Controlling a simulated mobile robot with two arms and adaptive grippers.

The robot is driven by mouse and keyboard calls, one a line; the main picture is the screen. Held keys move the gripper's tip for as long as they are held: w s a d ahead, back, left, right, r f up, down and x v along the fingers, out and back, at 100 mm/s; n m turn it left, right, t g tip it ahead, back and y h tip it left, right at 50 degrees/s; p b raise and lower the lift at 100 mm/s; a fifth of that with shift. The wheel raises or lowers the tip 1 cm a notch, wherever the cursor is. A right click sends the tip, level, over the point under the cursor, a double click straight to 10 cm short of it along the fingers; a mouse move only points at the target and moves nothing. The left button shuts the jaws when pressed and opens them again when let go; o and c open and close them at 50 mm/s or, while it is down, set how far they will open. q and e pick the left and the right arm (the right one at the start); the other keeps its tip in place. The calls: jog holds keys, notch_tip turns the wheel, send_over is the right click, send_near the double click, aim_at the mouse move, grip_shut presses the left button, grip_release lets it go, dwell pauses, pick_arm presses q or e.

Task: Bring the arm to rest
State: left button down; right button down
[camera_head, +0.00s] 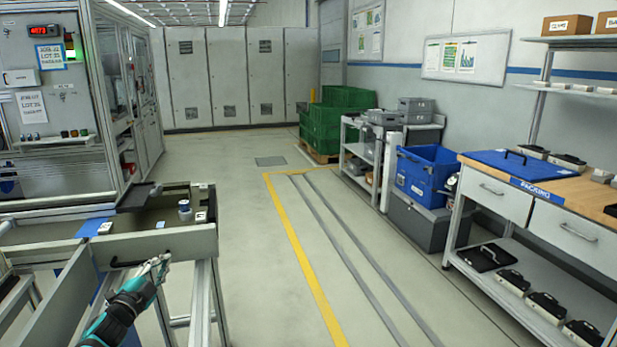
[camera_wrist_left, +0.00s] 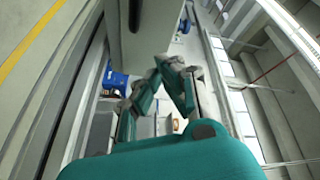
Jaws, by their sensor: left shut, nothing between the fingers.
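My left arm comes in at the lower left of the head view, teal and black. Its left gripper (camera_head: 160,262) is shut and empty, just in front of the open drawer's front panel (camera_head: 165,243). The black drawer handle (camera_head: 127,263) is just to the left of the fingertips; I cannot tell whether they touch it. My right gripper is not in view.
The open drawer holds a small blue-and-white cylinder (camera_head: 184,206) and other small items. Aluminium table legs stand under it. The packing bench (camera_head: 540,178) and blue crate (camera_head: 425,172) stand at the right. The floor between, with a yellow line (camera_head: 300,250), is clear.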

pick_arm(q)
jog(key=s+a+f+n+g+y, duration=0.25)
jog(key=f+n, duration=0.35)
jog(key=f, duration=0.3)
jog(key=s+a+f+n+g+y, duration=0.1)
jog(key=a+f+n+g+y, duration=0.25)
jog(key=f+n, duration=0.45)
jog(key=s+d+f+m+g+h, duration=0.1)
jog(key=s+d+f+g, duration=0.15)
jog(key=s+f, duration=0.85)
jog(key=s+d+f+m+g, duration=0.15)
jog(key=s+d+f, duration=0.25)
jog(key=s+f, duration=0.75)
jog(key=s+d+f+g+h, duration=0.1)
jog(key=s+d+f+g, duration=0.15)
jog(key=s+f, duration=0.55)
jog(key=s+d+f+g, duration=0.1)
jog(key=s+d+f, duration=0.35)
jog(key=s, duration=0.65)
jog(key=s+d+f+g+h, duration=0.1)
jog(key=s+d+f+g, duration=0.15)
jog(key=s+f, duration=0.6)
jog(key=s+d+g, duration=0.2)
jog(key=s+d, duration=0.2)
jog(key=s, duration=1.1)
jog(key=shift+n, duration=0.25)
jog(key=r+p, duration=0.4)
jog(key=shift+s+d+r+p, duration=0.1)
jog(key=shift+d+r+p, duration=0.1)
jog(key=shift+r+p, duration=0.1)
